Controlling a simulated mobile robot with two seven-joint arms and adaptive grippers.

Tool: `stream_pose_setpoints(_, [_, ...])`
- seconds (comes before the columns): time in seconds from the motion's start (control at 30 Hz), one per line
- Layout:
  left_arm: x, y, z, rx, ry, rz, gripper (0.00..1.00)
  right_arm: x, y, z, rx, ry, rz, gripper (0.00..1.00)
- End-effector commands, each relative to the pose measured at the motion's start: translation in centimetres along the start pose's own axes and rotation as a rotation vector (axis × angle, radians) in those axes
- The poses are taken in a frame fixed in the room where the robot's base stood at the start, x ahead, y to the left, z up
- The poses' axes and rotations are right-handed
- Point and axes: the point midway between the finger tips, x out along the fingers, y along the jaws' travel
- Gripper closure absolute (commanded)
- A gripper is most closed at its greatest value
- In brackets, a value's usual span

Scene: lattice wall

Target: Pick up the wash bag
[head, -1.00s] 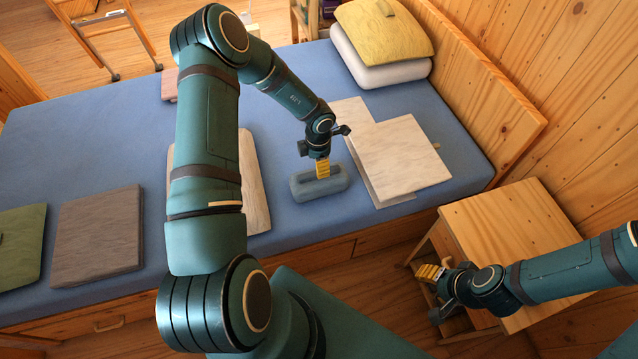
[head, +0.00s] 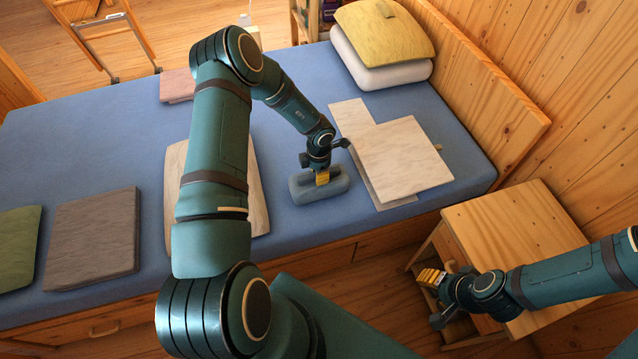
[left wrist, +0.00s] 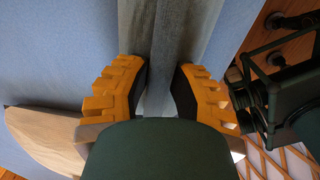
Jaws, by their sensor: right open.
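The wash bag (head: 310,193) is a rounded grey-blue pouch with a raised strip along its top. It lies on the blue bed near the front edge. My left gripper (head: 322,178) points down at the middle of its top. In the left wrist view, the two yellow fingers of this gripper (left wrist: 163,85) stand on either side of the bag's grey strip (left wrist: 168,35). I cannot tell whether the pads press on it. My right gripper (head: 440,278) is open and empty beside the wooden bedside table, far from the bag.
Pale flat sheets (head: 405,157) lie right of the bag. A beige board-like piece (head: 258,190) lies left of it, partly behind my left arm. Stacked pillows (head: 382,45) stand at the back right. The bedside table (head: 515,225) stands right of the bed.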

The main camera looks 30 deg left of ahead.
Motion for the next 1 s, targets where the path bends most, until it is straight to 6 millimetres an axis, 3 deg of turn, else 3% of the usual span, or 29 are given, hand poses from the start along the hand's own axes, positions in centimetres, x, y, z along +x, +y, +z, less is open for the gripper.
stream_pose_setpoints(0.57, [-0.4, 0.0, 0.0, 0.0, 0.0, -0.001, 1.0, -0.1, -0.1, 0.0, 0.0, -0.001, 0.0, 0.53])
stream_pose_setpoints(1.0, [-8.1, 0.1, 0.0, -0.001, -0.001, 0.001, 1.0, -2.7, -1.0, 0.2, 0.002, -0.012, -0.001, 0.53])
